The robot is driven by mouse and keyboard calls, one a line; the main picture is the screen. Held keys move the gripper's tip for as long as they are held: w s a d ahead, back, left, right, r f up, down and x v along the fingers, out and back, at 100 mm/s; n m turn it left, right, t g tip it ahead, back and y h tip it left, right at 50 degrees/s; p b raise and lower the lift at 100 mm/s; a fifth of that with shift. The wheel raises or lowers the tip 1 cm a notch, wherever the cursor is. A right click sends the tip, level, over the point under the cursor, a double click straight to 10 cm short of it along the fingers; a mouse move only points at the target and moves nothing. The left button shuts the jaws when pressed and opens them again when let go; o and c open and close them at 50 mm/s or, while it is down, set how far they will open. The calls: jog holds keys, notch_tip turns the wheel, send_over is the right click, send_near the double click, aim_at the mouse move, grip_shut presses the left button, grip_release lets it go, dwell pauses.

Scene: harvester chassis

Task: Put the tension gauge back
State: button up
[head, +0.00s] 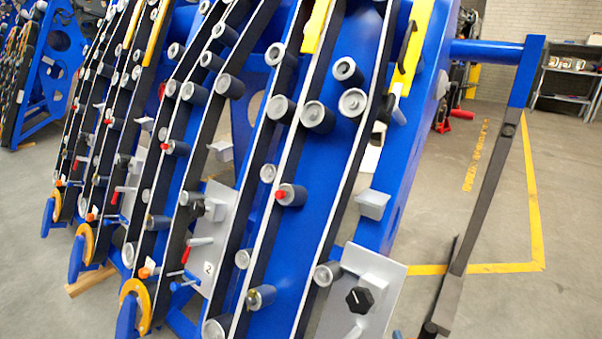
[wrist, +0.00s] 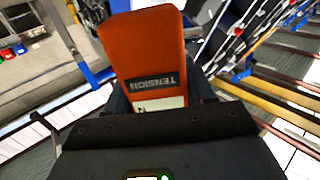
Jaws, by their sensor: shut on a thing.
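The tension gauge (wrist: 148,55) is an orange block with a dark label reading TENSION, upside down in the wrist view. My gripper (wrist: 160,101) is shut on its lower end, with dark fingers on either side. The gauge looks clear of any surface. The part of it between the fingers is hidden. I cannot tell which spot the gauge belongs to.
Blue harvester row units (head: 330,170) with belts and grey rollers fill the left and middle of the head view. A dark slanted bar (head: 490,185) hangs from a blue frame at right. Open concrete floor (head: 570,220) lies beyond, with a shelf (head: 568,82) at the wall.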

jog(key=s+f, duration=0.3)
jog(key=f, duration=0.5)
jog(key=shift+s, duration=0.3)
jog(key=shift+d, duration=0.15)
dwell(0.3)
